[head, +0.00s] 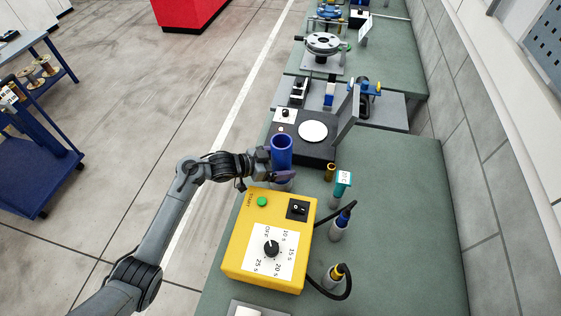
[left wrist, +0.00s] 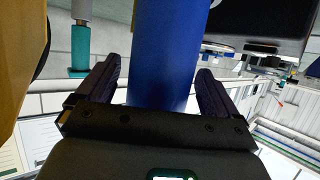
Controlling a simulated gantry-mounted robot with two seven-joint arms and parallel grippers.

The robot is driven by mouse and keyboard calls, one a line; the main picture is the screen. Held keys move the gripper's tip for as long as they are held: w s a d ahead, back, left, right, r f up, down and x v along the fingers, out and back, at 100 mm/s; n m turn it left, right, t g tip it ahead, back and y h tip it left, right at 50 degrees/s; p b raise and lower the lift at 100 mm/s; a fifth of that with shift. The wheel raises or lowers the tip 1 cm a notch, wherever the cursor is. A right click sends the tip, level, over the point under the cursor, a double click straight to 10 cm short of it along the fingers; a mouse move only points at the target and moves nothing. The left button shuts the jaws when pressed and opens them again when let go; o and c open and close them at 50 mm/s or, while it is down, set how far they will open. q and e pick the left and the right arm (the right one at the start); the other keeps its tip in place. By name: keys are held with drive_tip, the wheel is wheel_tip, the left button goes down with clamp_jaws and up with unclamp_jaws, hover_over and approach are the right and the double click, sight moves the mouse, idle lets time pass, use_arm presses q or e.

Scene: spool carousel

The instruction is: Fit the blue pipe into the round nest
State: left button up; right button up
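The blue pipe (head: 282,147) stands upright, open end up, near the left edge of the green bench. My left gripper (head: 279,168) reaches it from the left, with its dark fingers on both sides of the pipe's lower part. A grey round piece (head: 282,186), possibly the round nest, shows just below the pipe. The fingers hide the join, so I cannot tell whether the pipe is inside it. My right gripper is out of view.
A yellow timer box (head: 238,236) stands close in front of the gripper. A black plate with a white disc (head: 313,131) lies behind. The bench's right side is clear.

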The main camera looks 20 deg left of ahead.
use_arm(q)
drive_tip(key=shift+r, duration=0.1)
drive_tip(key=shift+r, duration=0.2)
use_arm(e)
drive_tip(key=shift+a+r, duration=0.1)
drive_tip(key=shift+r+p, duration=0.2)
drive_tip(key=shift+p, duration=0.1)
use_arm(q)
drive_tip(key=v, duration=1.2)
